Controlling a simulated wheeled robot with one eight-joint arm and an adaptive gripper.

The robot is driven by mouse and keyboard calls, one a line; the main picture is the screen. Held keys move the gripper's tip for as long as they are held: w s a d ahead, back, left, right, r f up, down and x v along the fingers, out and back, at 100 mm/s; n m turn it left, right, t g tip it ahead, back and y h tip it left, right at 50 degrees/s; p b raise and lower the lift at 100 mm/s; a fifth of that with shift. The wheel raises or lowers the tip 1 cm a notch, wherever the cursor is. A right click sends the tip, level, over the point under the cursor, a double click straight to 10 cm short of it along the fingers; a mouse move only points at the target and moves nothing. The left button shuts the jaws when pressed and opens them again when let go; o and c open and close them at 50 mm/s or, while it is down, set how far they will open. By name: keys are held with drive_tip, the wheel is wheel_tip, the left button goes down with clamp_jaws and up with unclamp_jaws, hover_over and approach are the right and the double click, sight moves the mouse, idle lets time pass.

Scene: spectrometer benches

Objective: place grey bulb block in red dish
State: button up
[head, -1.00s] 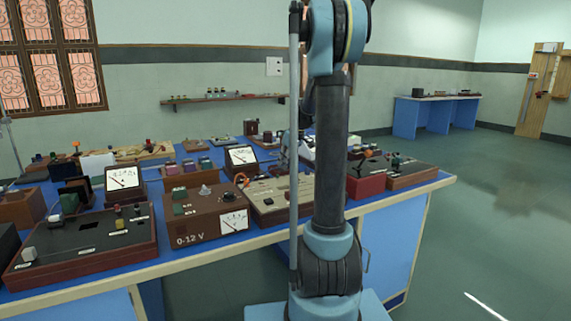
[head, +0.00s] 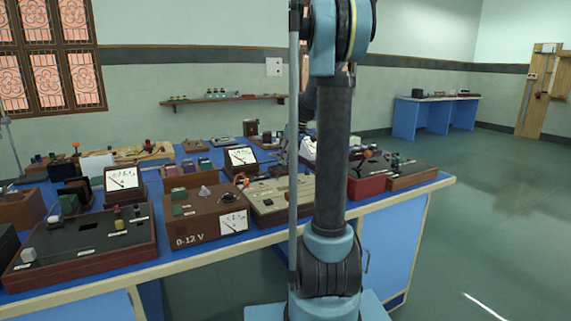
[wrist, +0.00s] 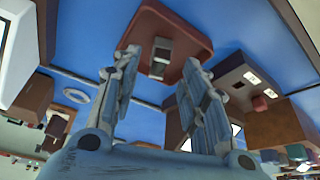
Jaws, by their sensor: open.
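The red dish (wrist: 187,22), a shallow tray with rounded corners, is at the top middle of the wrist view. A small grey block (wrist: 160,52), seemingly the bulb block, shows within the dish's outline. It appears to rest in the dish, though contact under it is hidden. My gripper (wrist: 161,62) is open, its two fingers spread to either side of the block with gaps visible. In the head view the dish and block cannot be made out, and my arm covers that part of the bench.
A brown instrument box (wrist: 240,82) stands close beside the right finger. A white ring (wrist: 76,96) lies on the blue bench top to the left. In the head view, a 0-12 V supply (head: 190,220) and several meters and boxes crowd the bench.

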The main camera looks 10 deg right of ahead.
drive_tip(key=v, duration=0.8)
drive_tip(key=shift+r, duration=0.35)
drive_tip(key=shift+s+d, duration=0.15)
